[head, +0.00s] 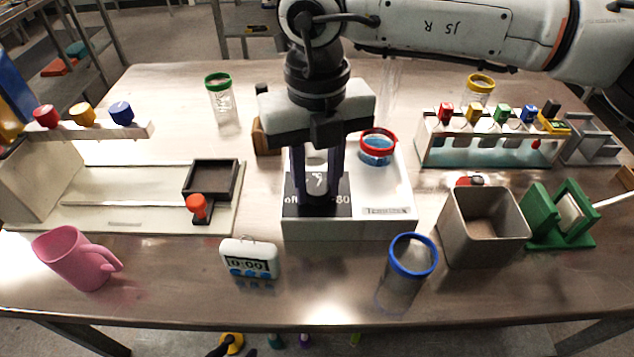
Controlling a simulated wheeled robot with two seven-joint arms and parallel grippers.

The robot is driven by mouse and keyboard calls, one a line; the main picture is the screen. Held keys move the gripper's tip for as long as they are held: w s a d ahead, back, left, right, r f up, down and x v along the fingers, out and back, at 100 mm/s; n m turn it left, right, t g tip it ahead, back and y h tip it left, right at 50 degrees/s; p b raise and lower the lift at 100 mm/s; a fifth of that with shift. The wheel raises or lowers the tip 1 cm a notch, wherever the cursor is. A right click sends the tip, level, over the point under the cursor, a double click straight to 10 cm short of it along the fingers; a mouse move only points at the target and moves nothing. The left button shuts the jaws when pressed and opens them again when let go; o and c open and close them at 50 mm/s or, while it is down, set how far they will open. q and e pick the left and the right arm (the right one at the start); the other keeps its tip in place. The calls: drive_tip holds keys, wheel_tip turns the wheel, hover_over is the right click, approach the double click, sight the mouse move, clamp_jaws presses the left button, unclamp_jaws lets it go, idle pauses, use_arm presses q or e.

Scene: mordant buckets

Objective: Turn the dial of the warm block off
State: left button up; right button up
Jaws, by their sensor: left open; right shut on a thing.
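The warm block (402,190) is a white box in the middle of the table. Its dark dial panel (292,198) shows part of "off" at the left and "80" at the right. My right gripper (316,200) comes down from above, its fingers pointing down onto this panel. It is shut on the dial, which the fingers hide, so I cannot read where the dial points. A red-rimmed jar with blue liquid (377,149) stands on the block's back right part. My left gripper is not in view.
A white timer (249,260) and a blue-rimmed jar (411,262) stand in front of the block. A pink jug (75,258) is at front left. A grey-brown square bin (483,228) and a green stand (545,225) are at the right. A tube rack (485,150) stands behind them.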

drive_tip(key=n+b, duration=0.1)
drive_tip(key=n, duration=0.1)
drive_tip(key=shift+f+n+b, duration=0.1)
drive_tip(key=shift+n+b, duration=0.75)
drive_tip(key=shift+n, duration=0.45)
drive_tip(key=shift+a+n+b, duration=0.1)
drive_tip(key=shift+n+b, duration=0.25)
drive_tip(key=shift+n, duration=0.55)
drive_tip(key=n+b, duration=0.1)
drive_tip(key=n, duration=0.2)
drive_tip(key=shift+n, duration=0.3)
drive_tip(key=n, duration=0.4)
drive_tip(key=shift+r+n+b, duration=0.2)
drive_tip(key=shift+n+b, duration=0.1)
drive_tip(key=shift+b, duration=0.05)
drive_tip(key=n, duration=0.3)
use_arm(q)
drive_tip(key=shift+w+d+f, duration=0.15)
drive_tip(key=shift+d+f, duration=0.1)
drive_tip(key=shift+f, duration=0.35)
drive_tip(key=shift+w+d+f, duration=0.15)
drive_tip(key=shift+d+f, duration=0.05)
drive_tip(key=shift+f, duration=0.4)
drive_tip(key=shift+w+d+f, duration=0.15)
drive_tip(key=shift+d+f, duration=0.1)
drive_tip(key=shift+f, duration=0.35)
use_arm(e)
drive_tip(key=shift+n, duration=2.5)
drive_tip(key=o, duration=1)
drive_tip(key=shift+s, duration=0.1)
